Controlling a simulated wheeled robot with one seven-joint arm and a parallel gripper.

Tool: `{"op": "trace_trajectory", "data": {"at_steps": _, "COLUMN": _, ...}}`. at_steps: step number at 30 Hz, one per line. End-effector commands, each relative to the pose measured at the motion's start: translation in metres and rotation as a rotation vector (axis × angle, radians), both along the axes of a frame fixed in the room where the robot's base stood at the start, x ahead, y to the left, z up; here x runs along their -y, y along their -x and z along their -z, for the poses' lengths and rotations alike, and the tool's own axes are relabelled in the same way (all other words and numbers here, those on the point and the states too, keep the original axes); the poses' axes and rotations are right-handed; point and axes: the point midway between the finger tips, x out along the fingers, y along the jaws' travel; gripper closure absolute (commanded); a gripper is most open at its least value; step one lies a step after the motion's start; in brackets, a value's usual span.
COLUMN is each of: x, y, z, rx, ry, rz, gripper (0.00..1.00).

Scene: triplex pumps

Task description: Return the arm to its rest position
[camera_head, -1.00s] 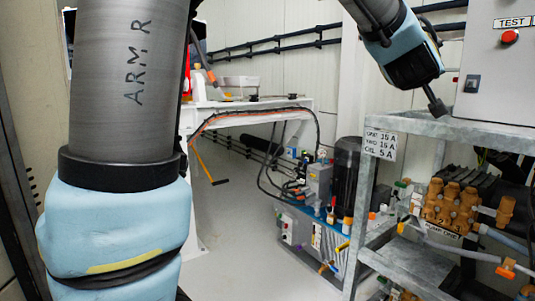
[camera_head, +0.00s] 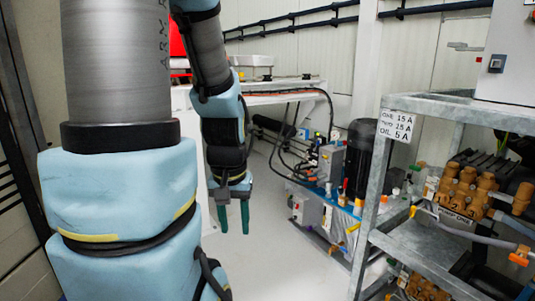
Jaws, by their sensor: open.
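My arm fills the left of the head view, with a grey tube marked "ARM" and light blue joint covers. Its far part hangs down close beside the near part. My gripper (camera_head: 233,217) points straight down, with two green fingers a little apart and nothing between them. It hangs in front of the white bench and above the pale floor, apart from the pump unit and the metal rack.
A metal rack (camera_head: 366,215) with a grey cabinet (camera_head: 507,50) and brass pumps (camera_head: 463,193) stands at right. A blue-based pump unit (camera_head: 325,210) with a black motor (camera_head: 361,150) sits behind. A white bench (camera_head: 290,98) stands behind my arm. The floor (camera_head: 275,265) between is clear.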

Motion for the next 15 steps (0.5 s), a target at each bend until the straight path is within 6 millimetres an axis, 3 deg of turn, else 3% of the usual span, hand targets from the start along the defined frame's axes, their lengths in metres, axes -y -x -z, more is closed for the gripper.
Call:
{"op": "trace_trajectory", "data": {"at_steps": 1, "x": 0.003, "y": -0.004, "z": -0.023, "rx": 0.012, "ry": 0.003, "rz": 0.005, "gripper": 0.56}}
{"op": "trace_trajectory", "data": {"at_steps": 15, "x": 0.005, "y": -0.005, "z": -0.121, "rx": 0.016, "ry": 0.005, "rz": 0.007, "gripper": 0.56}}
